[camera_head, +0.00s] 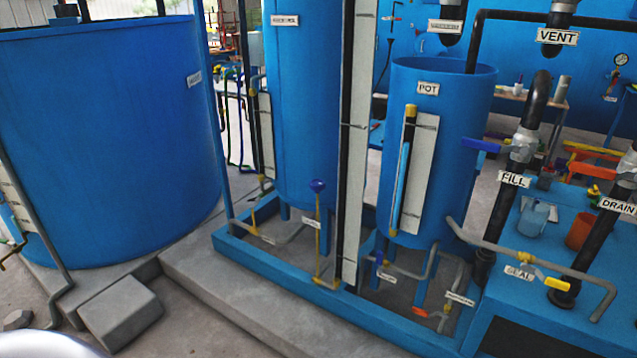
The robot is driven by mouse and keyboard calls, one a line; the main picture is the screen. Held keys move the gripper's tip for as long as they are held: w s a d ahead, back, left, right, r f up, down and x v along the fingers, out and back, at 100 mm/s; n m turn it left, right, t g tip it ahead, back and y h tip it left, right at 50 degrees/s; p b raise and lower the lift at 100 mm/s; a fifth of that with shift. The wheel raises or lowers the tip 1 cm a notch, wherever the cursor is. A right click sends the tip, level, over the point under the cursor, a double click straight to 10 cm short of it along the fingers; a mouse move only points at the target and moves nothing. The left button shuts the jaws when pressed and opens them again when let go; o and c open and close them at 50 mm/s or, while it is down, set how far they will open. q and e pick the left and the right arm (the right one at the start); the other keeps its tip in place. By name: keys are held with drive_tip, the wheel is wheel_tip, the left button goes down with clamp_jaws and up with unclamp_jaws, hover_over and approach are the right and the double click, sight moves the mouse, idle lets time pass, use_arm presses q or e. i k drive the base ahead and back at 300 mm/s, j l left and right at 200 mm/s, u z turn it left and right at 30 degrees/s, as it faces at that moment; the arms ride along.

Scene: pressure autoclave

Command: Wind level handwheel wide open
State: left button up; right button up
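A small dark blue-purple handwheel (317,185) sits on top of a thin upright yellow stem (318,240) in front of the tall blue tank. A small white label (311,223) hangs on the stem; its print is too small to read for sure, so I cannot confirm that this is the level handwheel. How far the wheel is turned cannot be told. Neither of my grippers is in view, and nothing touches the handwheel.
The tall blue tank (305,110) and the blue POT vessel (462,150) stand in a blue-edged frame (275,272). A concrete step (230,295) and block (120,312) lie in front. FILL, SEAL and DRAIN pipework crowds the right.

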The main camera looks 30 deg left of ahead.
sight(317, 185)
drive_tip(key=i+j, duration=0.3)
drive_tip(key=j, duration=0.15)
drive_tip(key=i+j, duration=0.25)
drive_tip(key=j, duration=0.2)
drive_tip(key=i+j, duration=0.3)
drive_tip(key=j, duration=0.15)
drive_tip(key=i+j, duration=0.25)
drive_tip(key=j, duration=0.2)
drive_tip(key=u, duration=0.05)
